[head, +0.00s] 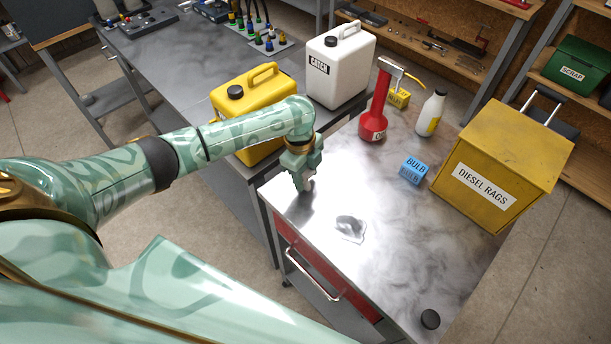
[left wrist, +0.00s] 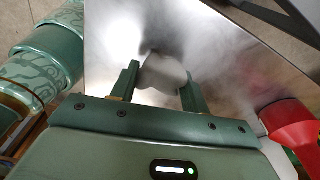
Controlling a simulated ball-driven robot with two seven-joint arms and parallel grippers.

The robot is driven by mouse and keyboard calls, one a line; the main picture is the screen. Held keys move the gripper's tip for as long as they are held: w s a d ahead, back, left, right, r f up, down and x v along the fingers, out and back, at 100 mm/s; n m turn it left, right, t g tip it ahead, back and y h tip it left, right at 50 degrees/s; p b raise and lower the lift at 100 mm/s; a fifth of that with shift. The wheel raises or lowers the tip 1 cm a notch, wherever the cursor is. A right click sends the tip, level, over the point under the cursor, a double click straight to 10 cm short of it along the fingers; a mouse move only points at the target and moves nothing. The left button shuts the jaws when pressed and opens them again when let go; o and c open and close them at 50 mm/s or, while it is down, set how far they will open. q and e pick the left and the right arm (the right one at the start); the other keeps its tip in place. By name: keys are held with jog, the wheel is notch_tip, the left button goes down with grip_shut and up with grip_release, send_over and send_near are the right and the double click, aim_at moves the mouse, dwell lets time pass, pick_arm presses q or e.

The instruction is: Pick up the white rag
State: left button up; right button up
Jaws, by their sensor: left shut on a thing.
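My left gripper (head: 304,184) hangs over the left part of the metal cart top (head: 400,245). In the left wrist view, its two fingers (left wrist: 160,88) stand apart with a pale grey-white lump, which looks like the white rag (left wrist: 163,73), filling the gap between them. In the head view the gripper's own body mostly hides what it holds. A small grey-and-white crumpled patch (head: 350,229) lies on the cart top to the right of and below the gripper; I cannot tell for sure what it is. My right gripper does not show.
Yellow (head: 236,112) and white (head: 338,70) jugs stand behind.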

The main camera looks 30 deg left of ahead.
pick_arm(q)
jog(key=s+a+r+p, duration=0.2)
jog(key=s+r+p, duration=0.3)
jog(key=s+r, duration=0.6)
jog(key=s, duration=0.3)
jog(key=shift+r, duration=0.3)
jog(key=shift+o, duration=0.6)
jog(key=shift+w, duration=0.1)
jog(key=shift+r+p, duration=0.1)
jog(key=shift+p, duration=0.25)
jog(key=shift+c, duration=0.2)
